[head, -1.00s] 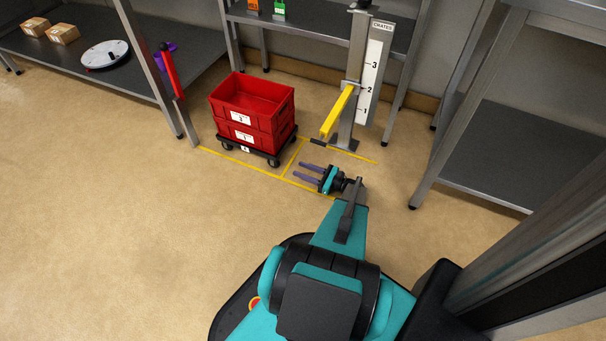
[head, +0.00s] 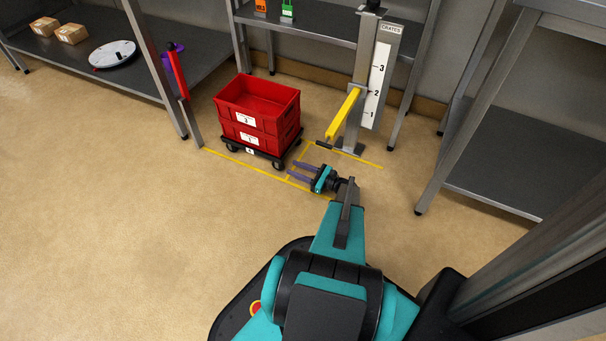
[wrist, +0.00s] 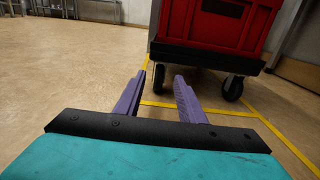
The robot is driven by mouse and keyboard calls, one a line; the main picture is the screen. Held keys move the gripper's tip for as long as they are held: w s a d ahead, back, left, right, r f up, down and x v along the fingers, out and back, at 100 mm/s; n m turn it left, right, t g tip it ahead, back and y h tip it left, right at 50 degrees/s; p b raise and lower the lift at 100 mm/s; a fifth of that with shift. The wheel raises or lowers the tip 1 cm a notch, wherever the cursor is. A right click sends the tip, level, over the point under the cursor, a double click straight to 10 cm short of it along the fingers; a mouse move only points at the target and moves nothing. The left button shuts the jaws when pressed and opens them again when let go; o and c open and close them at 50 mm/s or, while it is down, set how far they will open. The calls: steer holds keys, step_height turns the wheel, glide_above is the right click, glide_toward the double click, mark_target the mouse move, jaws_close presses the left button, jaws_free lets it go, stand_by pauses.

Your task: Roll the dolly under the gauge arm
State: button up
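The black dolly (head: 268,157) stands on the floor inside the left part of a yellow taped outline, carrying two stacked red crates (head: 257,110). The yellow gauge arm (head: 343,114) sticks out from a grey post (head: 357,100) right of the dolly, beside a white scale marked 1 to 3. The arm sits near mark 2. My gripper (head: 296,170) is low, right of and in front of the dolly, its purple fingers apart and empty. In the wrist view, the dolly's wheel (wrist: 233,88) and crate (wrist: 213,25) show ahead to the right of the fingers (wrist: 158,95), not touching them.
A red barrier arm (head: 176,75) on a post stands left of the dolly. Grey shelves (head: 320,27) stand behind, with another grey unit (head: 500,150) at right. Yellow floor tape (head: 345,155) marks a bare bay below the gauge arm. Floor at left is clear.

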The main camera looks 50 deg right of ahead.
mark_target(280, 163)
steer(key=shift+b+x, duration=1.3)
steer(key=shift+x, duration=2.85)
jaws_close()
